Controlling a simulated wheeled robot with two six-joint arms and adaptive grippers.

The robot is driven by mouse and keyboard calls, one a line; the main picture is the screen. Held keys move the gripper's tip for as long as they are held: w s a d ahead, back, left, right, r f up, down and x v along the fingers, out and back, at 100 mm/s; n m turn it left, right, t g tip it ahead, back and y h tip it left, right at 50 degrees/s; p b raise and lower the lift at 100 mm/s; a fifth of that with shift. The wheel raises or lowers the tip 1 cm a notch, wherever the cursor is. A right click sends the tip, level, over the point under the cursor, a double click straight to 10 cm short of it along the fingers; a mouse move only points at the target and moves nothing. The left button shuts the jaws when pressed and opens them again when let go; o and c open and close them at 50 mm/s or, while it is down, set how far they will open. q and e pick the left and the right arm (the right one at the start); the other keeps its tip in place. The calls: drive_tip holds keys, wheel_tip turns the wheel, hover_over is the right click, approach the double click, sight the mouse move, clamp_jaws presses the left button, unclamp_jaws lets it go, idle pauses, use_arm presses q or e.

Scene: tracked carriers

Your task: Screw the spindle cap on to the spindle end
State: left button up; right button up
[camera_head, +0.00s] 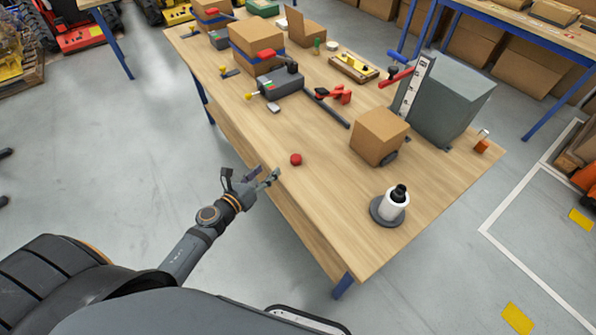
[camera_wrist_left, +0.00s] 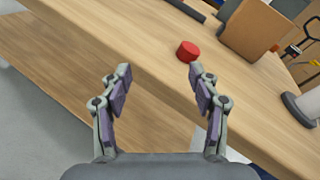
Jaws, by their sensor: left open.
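The spindle cap looks to be the small red round piece (camera_head: 296,159) lying on the table near its front edge. It also shows in the left wrist view (camera_wrist_left: 188,51), beyond the fingertips. The spindle end looks to be the black tip (camera_head: 399,192) on top of a white upright cylinder (camera_head: 392,208) with a dark grey round base, at the table's near right corner. Part of the base and white body shows at the right edge of the left wrist view (camera_wrist_left: 291,108). My left gripper (camera_head: 252,177) is open and empty, at the table's front edge, left of the red cap. My right gripper is out of view.
A cardboard box (camera_head: 379,135) stands behind the spindle, beside a grey metal box (camera_head: 452,100). A dark bar (camera_head: 328,108) and a red-handled clamp (camera_head: 335,94) lie farther back. The wooden table (camera_head: 330,190) is clear between the red cap and the spindle.

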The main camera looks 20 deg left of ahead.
sight(294, 159)
use_arm(q)
drive_tip(key=w+d+m+h, duration=0.1)
drive_tip(key=m, duration=0.1)
drive_tip(key=w+d+m, duration=0.1)
drive_tip(key=d+m, duration=0.1)
drive_tip(key=w+d+m+g+h+p, duration=0.1)
drive_tip(key=d+m, duration=0.1)
drive_tip(key=m, duration=0.1)
drive_tip(key=shift+d+r+h, duration=0.1)
drive_tip(key=shift+r+h, duration=0.15)
drive_tip(key=shift+h, duration=0.05)
drive_tip(key=shift+w+d+f, duration=0.15)
drive_tip(key=shift+w+f, duration=0.05)
drive_tip(key=shift+w, duration=0.25)
drive_tip(key=shift+w+r, duration=0.1)
drive_tip(key=shift+w, duration=0.05)
drive_tip(key=x, duration=0.2)
drive_tip(key=p+x, duration=0.1)
drive_tip(key=x, duration=0.1)
drive_tip(key=shift+w+r, duration=0.15)
drive_tip(key=shift+r, duration=0.15)
drive_tip(key=shift+w+d+f, duration=0.1)
drive_tip(key=shift+w+f, duration=0.1)
drive_tip(key=shift+w, duration=0.2)
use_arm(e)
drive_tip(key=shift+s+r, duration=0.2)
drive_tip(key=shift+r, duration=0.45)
use_arm(q)
drive_tip(key=shift+s, duration=0.1)
drive_tip(key=shift+c, duration=0.3)
